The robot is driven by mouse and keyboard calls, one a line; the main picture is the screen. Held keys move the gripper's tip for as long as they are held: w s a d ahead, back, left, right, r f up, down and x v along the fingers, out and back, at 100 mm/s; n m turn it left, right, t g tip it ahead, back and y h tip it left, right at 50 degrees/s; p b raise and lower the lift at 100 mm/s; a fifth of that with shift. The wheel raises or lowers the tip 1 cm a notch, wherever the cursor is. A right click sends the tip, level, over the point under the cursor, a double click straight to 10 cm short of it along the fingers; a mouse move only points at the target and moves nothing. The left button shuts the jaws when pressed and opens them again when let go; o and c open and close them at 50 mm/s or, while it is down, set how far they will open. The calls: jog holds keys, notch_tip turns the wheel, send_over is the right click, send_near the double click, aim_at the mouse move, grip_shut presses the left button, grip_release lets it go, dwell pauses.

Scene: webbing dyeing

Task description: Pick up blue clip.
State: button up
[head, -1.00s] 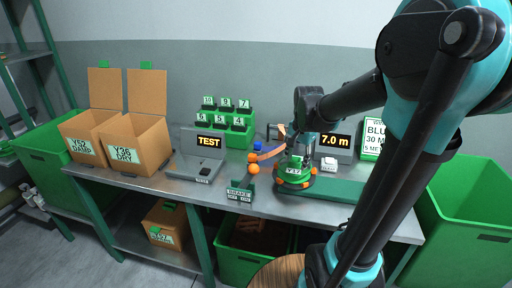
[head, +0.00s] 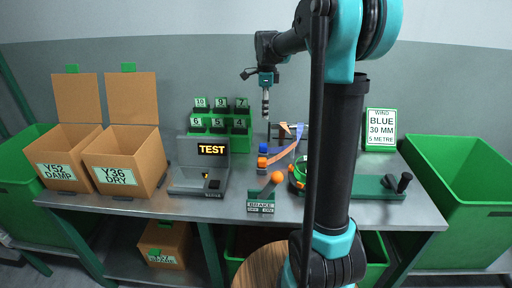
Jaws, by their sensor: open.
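My arm hides part of the table on the right.
A TEST device (head: 211,150) and green numbered racks (head: 219,141) stand left of the clip. A brake lever with an orange knob (head: 277,177) stands in front. Cardboard boxes (head: 126,175) are at left, a WIND BLUE sign (head: 380,130) at right.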

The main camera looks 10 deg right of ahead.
aim_at(263, 144)
jog(key=f, duration=1.7)
jog(key=shift+w+a+f, duration=0.1)
jog(key=shift+w+a, duration=0.05)
jog(key=shift+a, duration=0.05)
jog(key=shift+c, duration=0.2)
jog(key=c, duration=1.1)
